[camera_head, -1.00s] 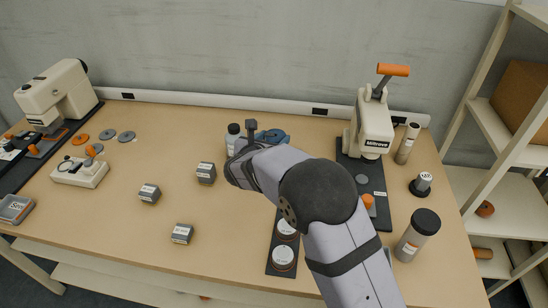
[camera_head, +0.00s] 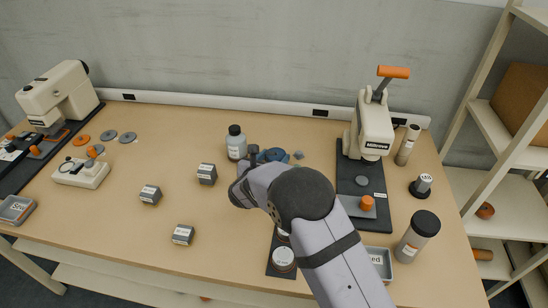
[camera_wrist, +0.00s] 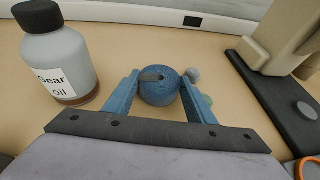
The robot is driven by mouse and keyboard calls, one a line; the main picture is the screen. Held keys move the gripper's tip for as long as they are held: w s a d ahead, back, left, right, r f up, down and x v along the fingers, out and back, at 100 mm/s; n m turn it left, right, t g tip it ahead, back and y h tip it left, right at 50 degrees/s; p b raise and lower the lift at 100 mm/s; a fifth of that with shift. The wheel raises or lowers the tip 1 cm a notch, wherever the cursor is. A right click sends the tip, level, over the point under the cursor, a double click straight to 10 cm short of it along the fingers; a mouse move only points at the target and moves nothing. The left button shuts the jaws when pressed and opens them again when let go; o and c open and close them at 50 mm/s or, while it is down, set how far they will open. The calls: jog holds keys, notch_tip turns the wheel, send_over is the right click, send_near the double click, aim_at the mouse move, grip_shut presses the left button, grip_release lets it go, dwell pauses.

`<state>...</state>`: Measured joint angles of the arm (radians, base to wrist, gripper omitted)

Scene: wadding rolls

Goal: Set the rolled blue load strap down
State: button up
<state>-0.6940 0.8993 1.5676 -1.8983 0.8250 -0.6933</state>
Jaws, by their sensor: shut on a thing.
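The rolled blue load strap (camera_wrist: 160,92) sits between the two blue fingers of my gripper (camera_wrist: 160,82) in the wrist view, with its flat spiral face up and a dark tail across the top. My gripper is shut on it. In the head view the blue roll (camera_head: 273,155) shows just beyond my wrist, which hides most of the fingers. It is low over the table's back middle; I cannot tell whether its underside touches the wood.
A gear oil bottle (camera_head: 236,143) stands close on the left. A small grey-blue piece (camera_head: 299,155) lies just right of the roll. The press (camera_head: 372,128) on its dark base stands further right. Small labelled blocks (camera_head: 206,174) are to the left.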

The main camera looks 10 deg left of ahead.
jog(key=shift+f, duration=0.2)
jog(key=o, duration=1.1)
jog(key=shift+r, duration=0.2)
jog(key=shift+r, duration=0.1)
jog(key=b+v, duration=0.1)
jog(key=v, duration=1.1)
